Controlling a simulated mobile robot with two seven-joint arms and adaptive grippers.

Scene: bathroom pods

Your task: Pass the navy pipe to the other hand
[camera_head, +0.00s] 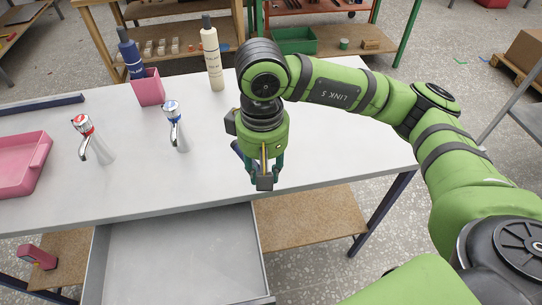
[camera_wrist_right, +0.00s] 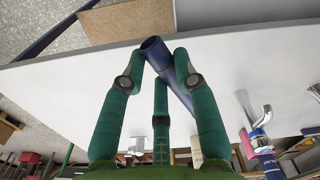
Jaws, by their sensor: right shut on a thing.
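The navy pipe (camera_wrist_right: 155,48) is held in my right gripper, which shows in the wrist view (camera_wrist_right: 158,75) with its green fingers closed around it. The pipe lies slanted between the fingers, its open end near the top. In the head view my right gripper (camera_head: 264,178) points down over the front part of the white table. Only a small part of the pipe (camera_head: 238,150) shows there, at the gripper's left side; the rest is hidden by the gripper. My left gripper is not in view.
On the white table (camera_head: 330,155) stand two chrome taps (camera_head: 97,145) (camera_head: 177,130), a pink cup (camera_head: 148,90) with a navy bottle (camera_head: 130,52), a cream bottle (camera_head: 212,55) and a pink tray (camera_head: 22,168). A grey drawer (camera_head: 180,260) is open below the front edge.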

